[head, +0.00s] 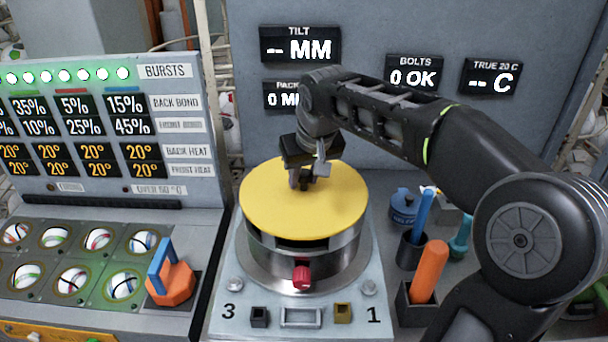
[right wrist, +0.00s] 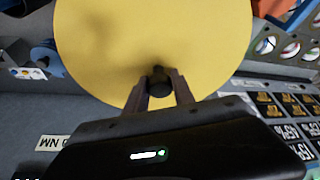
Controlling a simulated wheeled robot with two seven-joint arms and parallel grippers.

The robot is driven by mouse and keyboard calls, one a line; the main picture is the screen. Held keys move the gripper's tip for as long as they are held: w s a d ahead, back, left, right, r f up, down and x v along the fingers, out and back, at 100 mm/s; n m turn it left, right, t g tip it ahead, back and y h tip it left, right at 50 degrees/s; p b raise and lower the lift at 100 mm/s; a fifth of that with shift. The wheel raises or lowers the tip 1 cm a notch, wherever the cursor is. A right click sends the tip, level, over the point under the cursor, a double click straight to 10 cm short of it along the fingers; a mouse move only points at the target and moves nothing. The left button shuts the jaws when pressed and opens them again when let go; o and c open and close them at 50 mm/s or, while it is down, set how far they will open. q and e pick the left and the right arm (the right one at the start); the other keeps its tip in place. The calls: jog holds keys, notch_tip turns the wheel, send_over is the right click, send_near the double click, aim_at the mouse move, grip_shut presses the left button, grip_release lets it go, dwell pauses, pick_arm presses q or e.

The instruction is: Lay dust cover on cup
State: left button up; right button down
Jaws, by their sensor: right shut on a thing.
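The dust cover (head: 330,215) is a flat yellow disc with a small dark knob in its middle. In the head view it is over the metal cup (head: 335,262), with a dark gap showing between disc and cup at the front. My right gripper (head: 303,182) is above the disc, shut on the knob. The right wrist view shows the knob (right wrist: 158,82) between the two fingers and the yellow cover (right wrist: 100,35) filling the upper middle. Whether the disc touches the cup's rim anywhere is hidden. My left gripper is not in view.
A red knob (head: 301,278) is on the cup's front. An orange tool (head: 428,270) and a blue one (head: 421,215) stand in holders at right. An orange piece with a blue handle (head: 171,284) is at left, beside a rack of several balls (head: 75,278).

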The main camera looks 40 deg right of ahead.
jog(key=c, duration=1)
grip_release()
jog(key=v, duration=0.7)
jog(key=shift+r+b, duration=0.3)
jog(key=shift+b, duration=0.05)
jog(key=shift+s, duration=0.15)
